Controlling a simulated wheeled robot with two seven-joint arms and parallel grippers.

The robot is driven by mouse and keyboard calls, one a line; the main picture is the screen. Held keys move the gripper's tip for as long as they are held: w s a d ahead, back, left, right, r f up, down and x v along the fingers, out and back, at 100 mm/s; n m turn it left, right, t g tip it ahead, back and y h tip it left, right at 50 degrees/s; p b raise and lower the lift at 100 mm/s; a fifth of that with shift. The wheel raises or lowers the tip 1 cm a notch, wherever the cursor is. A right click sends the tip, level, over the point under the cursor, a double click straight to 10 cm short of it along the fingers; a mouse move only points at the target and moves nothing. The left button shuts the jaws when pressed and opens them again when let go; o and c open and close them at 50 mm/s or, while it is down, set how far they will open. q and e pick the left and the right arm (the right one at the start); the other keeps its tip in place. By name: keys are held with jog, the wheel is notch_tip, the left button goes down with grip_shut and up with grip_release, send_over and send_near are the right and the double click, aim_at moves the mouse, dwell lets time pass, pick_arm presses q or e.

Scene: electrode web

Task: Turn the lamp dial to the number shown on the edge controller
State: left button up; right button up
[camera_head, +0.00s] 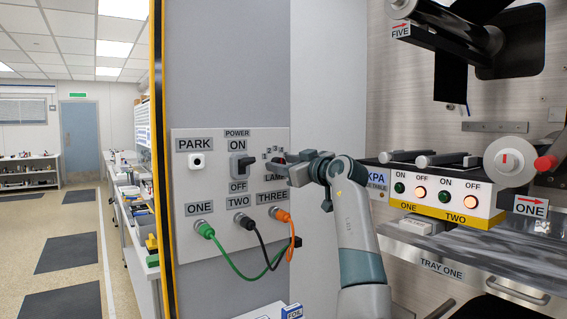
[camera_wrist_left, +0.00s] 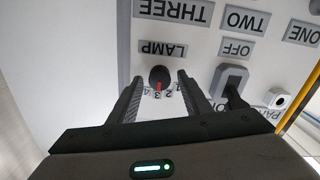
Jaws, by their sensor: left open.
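My left gripper (camera_wrist_left: 160,84) is open, with one finger on each side of the dial and a gap showing on both sides. In the head view my left gripper (camera_head: 284,170) is at the panel and hides most of the dial. I cannot make out an edge controller with a number. My right gripper is not in view.
At right is a box with lit buttons (camera_head: 467,199) above TRAY ONE (camera_head: 480,272).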

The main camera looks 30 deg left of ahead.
pick_arm(q)
jog(key=c, duration=1)
jog(key=shift+c, duration=0.2)
